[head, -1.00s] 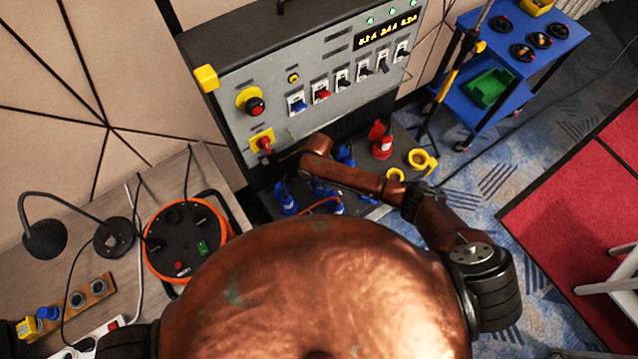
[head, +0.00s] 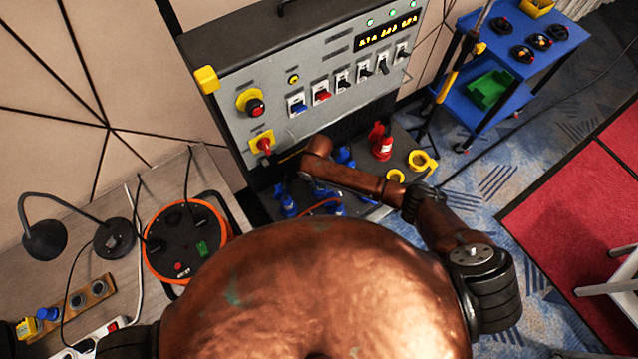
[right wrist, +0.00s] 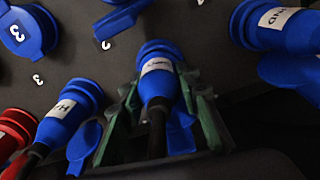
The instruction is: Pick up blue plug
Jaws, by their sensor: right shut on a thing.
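Several blue plugs sit on the dark panel. In the right wrist view the middle blue plug (right wrist: 159,82) has a white label and a black cable running down from it. My right gripper (right wrist: 163,102) has its greenish fingers on both sides of this plug and is shut on it. Another labelled blue plug (right wrist: 68,112) is to its left and one (right wrist: 283,28) to its upper right. In the head view blue plugs (head: 286,200) show beside my right arm, which hides part of the group. My left gripper is not in view.
A red plug (right wrist: 14,130) is at the left edge of the wrist view. The grey control panel (head: 300,125) rises behind the plugs. An orange cable reel (head: 186,238) stands left, and a blue cart (head: 495,70) stands at the back right.

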